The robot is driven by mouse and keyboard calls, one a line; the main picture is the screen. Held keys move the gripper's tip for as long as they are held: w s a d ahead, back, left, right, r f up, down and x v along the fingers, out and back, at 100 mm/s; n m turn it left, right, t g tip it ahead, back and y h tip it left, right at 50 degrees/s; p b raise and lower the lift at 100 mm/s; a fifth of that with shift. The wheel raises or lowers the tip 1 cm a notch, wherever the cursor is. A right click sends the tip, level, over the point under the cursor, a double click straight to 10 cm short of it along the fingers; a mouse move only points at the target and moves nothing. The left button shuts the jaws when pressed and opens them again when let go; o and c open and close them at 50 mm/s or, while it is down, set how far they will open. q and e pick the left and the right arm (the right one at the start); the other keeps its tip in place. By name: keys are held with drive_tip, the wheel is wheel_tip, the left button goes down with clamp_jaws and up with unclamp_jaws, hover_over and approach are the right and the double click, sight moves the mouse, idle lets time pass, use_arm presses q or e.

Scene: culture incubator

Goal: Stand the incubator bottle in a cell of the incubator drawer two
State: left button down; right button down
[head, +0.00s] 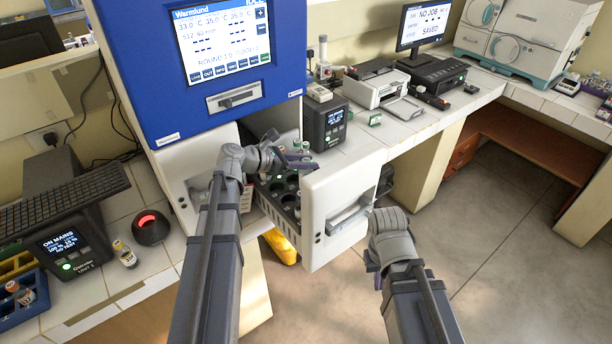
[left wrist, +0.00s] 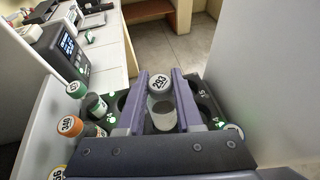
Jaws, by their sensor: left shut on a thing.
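The incubator bottle (left wrist: 162,112), with a grey-white cap marked 292 and a pale body, is between the two purple fingers of my left gripper (left wrist: 167,82) in the left wrist view. The gripper is shut on it, over the dark rack of the open drawer (left wrist: 205,100). I cannot tell whether its base is inside a cell. In the head view my left gripper (head: 300,163) is over the drawer (head: 280,222), behind its white front (head: 335,190). My right gripper (head: 372,268) is low, beside the drawer front; its fingers are mostly hidden.
Other capped bottles stand left of the held one, including a green-capped one (left wrist: 75,89) and an orange-capped one (left wrist: 70,126). A bottle (head: 124,254) stands on the left counter. Floor right of the drawer is clear.

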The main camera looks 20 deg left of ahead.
sight(306, 172)
use_arm(q)
drive_tip(key=shift+f+b, duration=1.75)
drive_tip(key=shift+f, duration=0.05)
drive_tip(key=shift+f, duration=0.2)
drive_tip(key=c, duration=0.6)
unclamp_jaws()
drive_tip(key=shift+o, duration=0.2)
drive_tip(key=shift+r, duration=0.15)
drive_tip(key=shift+s+a+r, duration=0.1)
drive_tip(key=shift+a+r, duration=0.05)
drive_tip(key=shift+r, duration=0.1)
drive_tip(key=p+v, duration=0.4)
drive_tip(key=v, duration=0.7)
drive_tip(key=shift+s+a+p, duration=0.2)
drive_tip(key=shift+a+p, duration=0.05)
drive_tip(key=shift+p, duration=0.05)
